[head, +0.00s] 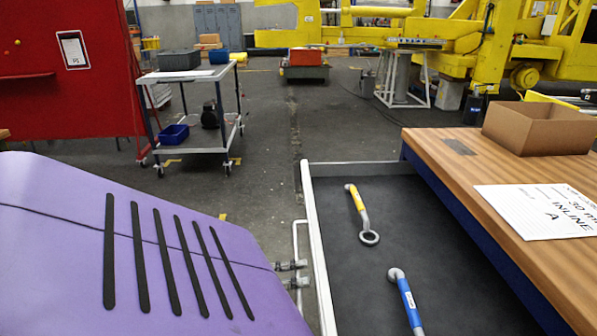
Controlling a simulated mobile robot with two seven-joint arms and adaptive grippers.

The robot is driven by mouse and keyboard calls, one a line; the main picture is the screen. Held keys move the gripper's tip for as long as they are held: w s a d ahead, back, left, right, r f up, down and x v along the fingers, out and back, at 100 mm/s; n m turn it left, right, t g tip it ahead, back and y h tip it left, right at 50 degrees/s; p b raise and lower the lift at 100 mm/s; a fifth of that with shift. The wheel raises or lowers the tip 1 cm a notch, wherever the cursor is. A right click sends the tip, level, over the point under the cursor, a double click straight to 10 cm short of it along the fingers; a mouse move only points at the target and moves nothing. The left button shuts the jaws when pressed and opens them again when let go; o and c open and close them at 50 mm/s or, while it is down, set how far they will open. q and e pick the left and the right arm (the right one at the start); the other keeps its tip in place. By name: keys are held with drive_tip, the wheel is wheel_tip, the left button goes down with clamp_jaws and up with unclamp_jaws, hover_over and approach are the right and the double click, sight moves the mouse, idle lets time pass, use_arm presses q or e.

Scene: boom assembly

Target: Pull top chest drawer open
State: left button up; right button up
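The top drawer (335,270) of the wood-topped chest is pulled out, and its dark inside shows. A yellow-handled ring tool (358,205) and a blue-handled tool (406,302) lie in it. A pale bar handle (295,240) runs along the outside of the drawer front. My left gripper (290,274) is at this handle, with its dark metal finger parts across the bar. Whether they clamp it cannot be told. My purple arm cover hides the rest of the gripper. My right gripper is out of view.
The wooden top (455,180) holds an open cardboard box (538,128) and a printed sheet (540,210). A cart (190,80) stands behind at the left, beside a red panel (65,85). Grey floor between cart and drawer is clear. Yellow machinery stands at the back.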

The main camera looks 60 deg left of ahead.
use_arm(q)
drive_tip(key=o, duration=0.4)
drive_tip(key=v, duration=1.2)
drive_tip(key=shift+s+a, duration=0.1)
drive_tip(key=shift+s, duration=0.05)
